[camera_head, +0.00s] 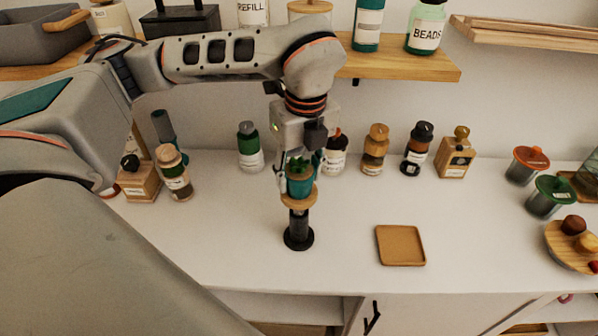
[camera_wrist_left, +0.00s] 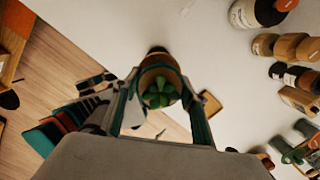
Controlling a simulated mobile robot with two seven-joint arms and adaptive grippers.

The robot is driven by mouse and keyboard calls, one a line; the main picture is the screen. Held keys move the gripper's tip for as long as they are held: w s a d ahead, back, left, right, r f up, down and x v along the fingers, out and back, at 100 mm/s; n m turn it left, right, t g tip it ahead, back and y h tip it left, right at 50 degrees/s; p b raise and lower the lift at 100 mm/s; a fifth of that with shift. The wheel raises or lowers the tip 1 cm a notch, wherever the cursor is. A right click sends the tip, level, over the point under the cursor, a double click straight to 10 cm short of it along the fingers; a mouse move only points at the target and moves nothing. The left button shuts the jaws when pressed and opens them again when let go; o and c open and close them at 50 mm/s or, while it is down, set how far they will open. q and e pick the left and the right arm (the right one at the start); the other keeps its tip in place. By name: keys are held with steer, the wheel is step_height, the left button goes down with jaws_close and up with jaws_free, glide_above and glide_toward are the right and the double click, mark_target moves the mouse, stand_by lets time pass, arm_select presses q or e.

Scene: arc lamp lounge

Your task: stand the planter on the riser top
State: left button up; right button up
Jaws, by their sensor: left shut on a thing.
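The planter is a small teal pot with a green plant (camera_head: 299,184); in the left wrist view the leaves (camera_wrist_left: 159,93) show from above. My left gripper (camera_head: 300,178) is shut on the planter, with a finger on either side of it, and points down. The riser has a round wooden top (camera_head: 312,198) on a black stem and round black base (camera_head: 298,238). The planter is upright, directly over the riser top, and its bottom overlaps the disc in the head view. I cannot tell whether they touch. My right gripper is not in view.
A square wooden tray (camera_head: 401,246) lies right of the riser. Lidded cups (camera_head: 552,196) stand at right. A wooden shelf (camera_head: 400,64) hangs above. The counter in front is clear.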

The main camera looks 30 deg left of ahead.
arm_select(q)
steer(key=o, duration=1.3)
steer(key=r, duration=0.4)
steer(key=d+r, duration=0.1)
steer(key=r, duration=0.7)
steer(key=shift+s+d+r, duration=0.1)
steer(key=shift+s+d, duration=0.05)
steer(key=shift+s, duration=0.2)
steer(key=shift+s, duration=0.1)
